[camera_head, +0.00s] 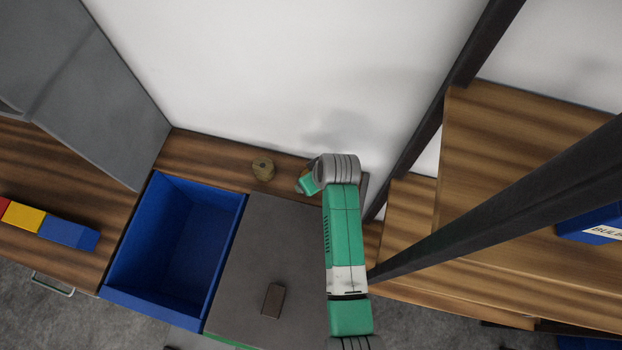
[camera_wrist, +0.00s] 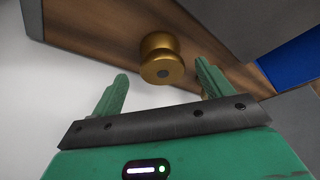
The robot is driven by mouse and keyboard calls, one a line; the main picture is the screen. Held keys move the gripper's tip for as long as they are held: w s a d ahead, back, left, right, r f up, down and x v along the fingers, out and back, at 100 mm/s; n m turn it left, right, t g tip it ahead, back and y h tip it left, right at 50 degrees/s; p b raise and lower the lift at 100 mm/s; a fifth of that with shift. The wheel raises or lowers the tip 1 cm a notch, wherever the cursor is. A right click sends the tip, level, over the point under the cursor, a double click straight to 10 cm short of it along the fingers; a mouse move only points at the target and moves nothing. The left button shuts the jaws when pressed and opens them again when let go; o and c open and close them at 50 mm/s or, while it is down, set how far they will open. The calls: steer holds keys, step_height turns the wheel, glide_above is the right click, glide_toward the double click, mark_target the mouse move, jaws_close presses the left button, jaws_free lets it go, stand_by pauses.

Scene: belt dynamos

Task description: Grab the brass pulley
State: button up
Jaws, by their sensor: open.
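The brass pulley (camera_head: 263,169) stands on the wooden bench near the white wall, in the head view. In the wrist view the brass pulley (camera_wrist: 161,58) is a gold, grooved cylinder with a dark centre hole, ahead of the fingers and between their lines. My gripper (camera_wrist: 160,84) is open and empty, with one green finger on each side of the picture. In the head view my arm reaches in at the right of the pulley, and its wrist mostly hides the gripper. A gap shows between the fingers and the pulley.
A blue bin (camera_head: 172,245) is left of a grey plate (camera_head: 262,250) carrying a small brown block (camera_head: 273,300). Red, yellow and blue blocks (camera_head: 45,224) lie at far left. A dark post (camera_head: 500,195) and wooden shelves (camera_head: 530,150) stand at right. The white wall (camera_head: 290,80) backs the bench.

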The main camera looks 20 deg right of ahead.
steer(key=x, duration=0.3)
steer(key=shift+w+a+f+b, duration=0.15)
steer(key=shift+w+f+b, duration=0.1)
steer(key=shift+w+b, duration=0.05)
steer(key=shift+r, duration=0.1)
jaws_close()
steer(key=shift+r, duration=0.1)
step_height(320, 180, up, 10)
steer(key=shift+f+p, duration=0.1)
steer(key=shift+p, duration=0.65)
